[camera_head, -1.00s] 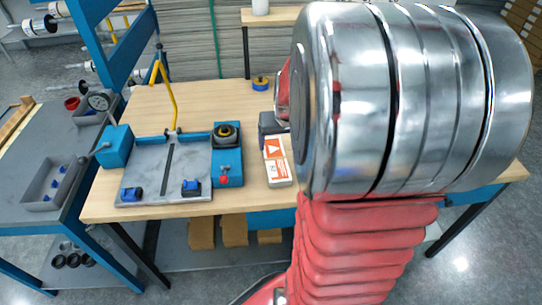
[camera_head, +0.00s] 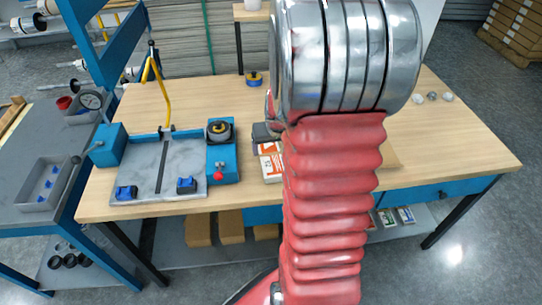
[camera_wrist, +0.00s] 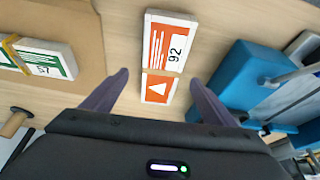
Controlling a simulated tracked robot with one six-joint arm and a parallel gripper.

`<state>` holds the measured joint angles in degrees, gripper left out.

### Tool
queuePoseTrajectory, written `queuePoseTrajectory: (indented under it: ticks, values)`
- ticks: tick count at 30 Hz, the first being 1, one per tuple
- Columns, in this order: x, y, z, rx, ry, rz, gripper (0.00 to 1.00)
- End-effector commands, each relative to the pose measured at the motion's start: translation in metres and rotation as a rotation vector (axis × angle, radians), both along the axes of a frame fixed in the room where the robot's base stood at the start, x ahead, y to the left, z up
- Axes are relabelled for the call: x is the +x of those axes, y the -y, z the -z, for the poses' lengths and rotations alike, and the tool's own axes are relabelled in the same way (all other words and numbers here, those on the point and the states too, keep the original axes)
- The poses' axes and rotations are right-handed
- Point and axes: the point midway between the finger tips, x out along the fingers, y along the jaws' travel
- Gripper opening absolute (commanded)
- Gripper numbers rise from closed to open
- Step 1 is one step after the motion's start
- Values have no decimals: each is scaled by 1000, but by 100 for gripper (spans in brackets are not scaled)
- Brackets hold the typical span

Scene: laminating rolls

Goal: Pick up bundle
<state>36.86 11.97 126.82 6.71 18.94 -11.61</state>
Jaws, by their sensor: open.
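A white bundle with an orange label (camera_wrist: 166,45), marked "92" and a white triangle, lies on the wooden table in the wrist view. My gripper (camera_wrist: 158,77) is open, with one dark finger on each side of the bundle's near end and gaps to both. Whether the fingertips are above it or level with it I cannot tell. In the head view the same bundle (camera_head: 270,162) lies right of the blue fixture, its right side hidden by my arm. A second bundle with a green label and a yellow band (camera_wrist: 42,60) lies at the left of the wrist view.
The blue fixture (camera_head: 222,163) stands left of the orange bundle; it also shows in the wrist view (camera_wrist: 245,75). Beside it is a grey marble plate (camera_head: 140,190) with a yellow lever (camera_head: 163,88). Small round pieces (camera_head: 432,97) lie at the table's right, with bare wood around them.

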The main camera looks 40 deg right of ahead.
Motion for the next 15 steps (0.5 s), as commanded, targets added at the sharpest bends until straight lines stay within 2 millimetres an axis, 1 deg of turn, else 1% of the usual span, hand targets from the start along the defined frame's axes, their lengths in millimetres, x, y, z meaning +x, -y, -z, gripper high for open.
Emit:
queuePoseTrajectory:
  ticks: [10,15]
  values:
    - [1,0,1,0,0,0,80]
    - [5,2,8,0,-1,-1,80]
